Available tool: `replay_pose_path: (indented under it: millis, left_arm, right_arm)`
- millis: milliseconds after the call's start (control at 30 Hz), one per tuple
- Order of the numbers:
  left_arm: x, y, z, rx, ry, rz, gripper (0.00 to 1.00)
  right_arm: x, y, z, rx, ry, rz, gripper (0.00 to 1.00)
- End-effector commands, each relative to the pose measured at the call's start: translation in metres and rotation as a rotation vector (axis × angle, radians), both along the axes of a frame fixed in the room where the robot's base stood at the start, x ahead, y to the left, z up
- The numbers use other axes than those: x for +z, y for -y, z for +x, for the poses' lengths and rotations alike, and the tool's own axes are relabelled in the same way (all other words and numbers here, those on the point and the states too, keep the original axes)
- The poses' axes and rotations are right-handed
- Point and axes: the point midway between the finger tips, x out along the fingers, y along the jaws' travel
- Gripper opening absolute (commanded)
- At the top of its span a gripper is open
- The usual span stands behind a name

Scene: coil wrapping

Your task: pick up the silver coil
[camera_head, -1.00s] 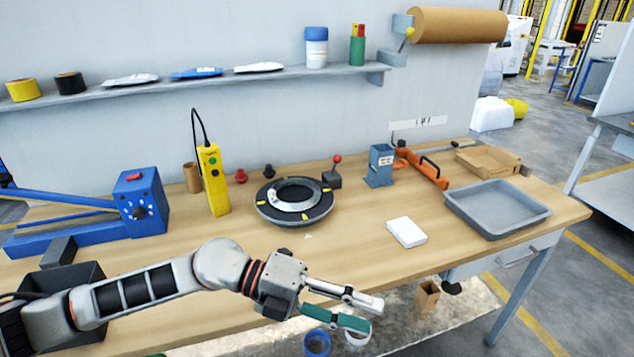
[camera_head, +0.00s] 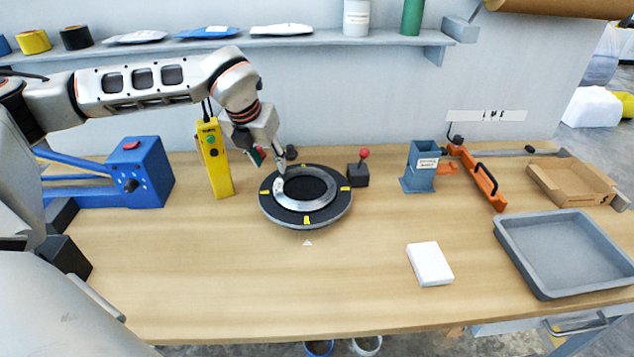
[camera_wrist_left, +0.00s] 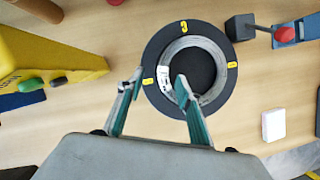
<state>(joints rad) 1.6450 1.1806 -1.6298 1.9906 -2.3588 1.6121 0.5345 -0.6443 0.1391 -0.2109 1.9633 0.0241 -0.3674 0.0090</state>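The silver coil (camera_head: 291,205) is a flat ring lying on a round black turntable (camera_head: 335,206) with yellow marks. It also shows in the left wrist view (camera_wrist_left: 221,60). My left gripper (camera_head: 268,163) is at the coil's back-left edge, coming down from above. In the left wrist view my left gripper (camera_wrist_left: 159,80) is open and empty. One finger is over the coil's inner edge and the other is outside the ring, near the turntable's rim. I cannot tell how far the fingertips are above the coil. My right gripper is not in view.
A yellow handheld control (camera_head: 216,165) stands left of the turntable and a red-knobbed lever box (camera_head: 358,175) stands close on its right. A blue machine (camera_head: 150,175) is at the left. A white block (camera_head: 430,264) and grey tray (camera_head: 520,265) lie right. The front table is clear.

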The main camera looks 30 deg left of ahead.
Motion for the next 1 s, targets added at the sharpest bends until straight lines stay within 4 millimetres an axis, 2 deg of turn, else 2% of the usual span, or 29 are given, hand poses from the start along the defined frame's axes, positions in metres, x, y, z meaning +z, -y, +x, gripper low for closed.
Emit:
replay_pose_path:
  millis: [233,600,867,900,1000]
  left_arm:
    - [-0.024,0.0,0.009,-0.002,-0.002,0.0,0.36]
    - [-0.066,0.005,0.027,-0.003,-0.002,-0.001,0.36]
    - [-0.07,0.005,0.028,-0.003,-0.001,-0.002,0.36]
    - [-0.069,0.005,0.028,-0.003,-0.001,-0.002,0.33]
    - [-0.069,0.005,0.028,-0.003,-0.001,-0.002,0.07]
  right_arm:
    - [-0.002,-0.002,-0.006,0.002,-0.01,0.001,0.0]
    - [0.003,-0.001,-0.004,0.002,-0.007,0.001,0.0]
    - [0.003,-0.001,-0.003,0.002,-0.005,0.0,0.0]
    - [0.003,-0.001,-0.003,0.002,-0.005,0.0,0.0]
    - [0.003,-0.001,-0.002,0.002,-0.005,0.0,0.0]
